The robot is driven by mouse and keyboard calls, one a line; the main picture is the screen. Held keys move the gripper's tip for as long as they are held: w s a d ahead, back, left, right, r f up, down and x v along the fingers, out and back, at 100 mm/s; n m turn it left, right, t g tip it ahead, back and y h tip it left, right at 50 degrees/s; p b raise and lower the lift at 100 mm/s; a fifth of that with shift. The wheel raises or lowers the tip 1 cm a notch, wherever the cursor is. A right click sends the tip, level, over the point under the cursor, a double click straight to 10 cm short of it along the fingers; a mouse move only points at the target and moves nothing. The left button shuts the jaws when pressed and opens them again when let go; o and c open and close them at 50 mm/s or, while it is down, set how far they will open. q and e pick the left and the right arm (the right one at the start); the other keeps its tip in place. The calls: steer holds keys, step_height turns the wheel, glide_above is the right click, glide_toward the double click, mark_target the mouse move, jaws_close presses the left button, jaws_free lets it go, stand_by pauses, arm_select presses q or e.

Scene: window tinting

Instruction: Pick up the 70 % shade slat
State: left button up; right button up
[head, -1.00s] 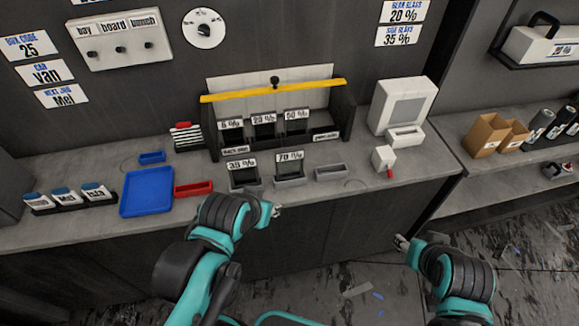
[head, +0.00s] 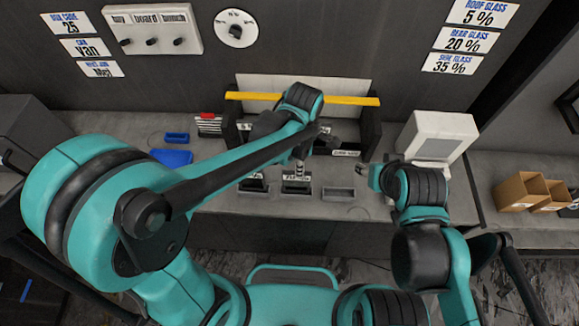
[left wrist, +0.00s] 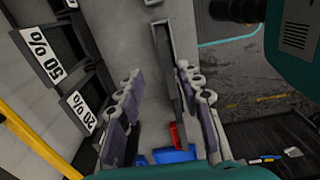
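The 70 % shade slat (head: 297,177) stands in a small grey holder (head: 297,189) at the front middle of the bench, its label partly covered by my left gripper. My left gripper (head: 299,158) points down just above it. In the left wrist view my left gripper (left wrist: 158,112) is open, its two fingers wide apart. A thin dark slat (left wrist: 166,70) shows nearly edge-on between and beyond them; no contact is visible and its label cannot be read there. My right gripper (head: 374,178) hangs by the bench's right part; its finger opening is unclear.
The 35 % slat (head: 253,182) stands just left, and an empty grey holder (head: 338,194) just right. Behind is the rack with the 50 % slat (left wrist: 42,52), the 20 % slat (left wrist: 78,110) and a yellow bar (head: 352,100). A white box-shaped device (head: 437,137) stands right.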

mark_target(297, 184)
arm_select(q)
step_height(297, 184, down, 8)
steer(key=b, duration=0.2)
steer(key=shift+s+a+r, duration=0.15)
steer(key=shift+s+a, duration=0.15)
steer(key=shift+s, duration=0.15)
jaws_close()
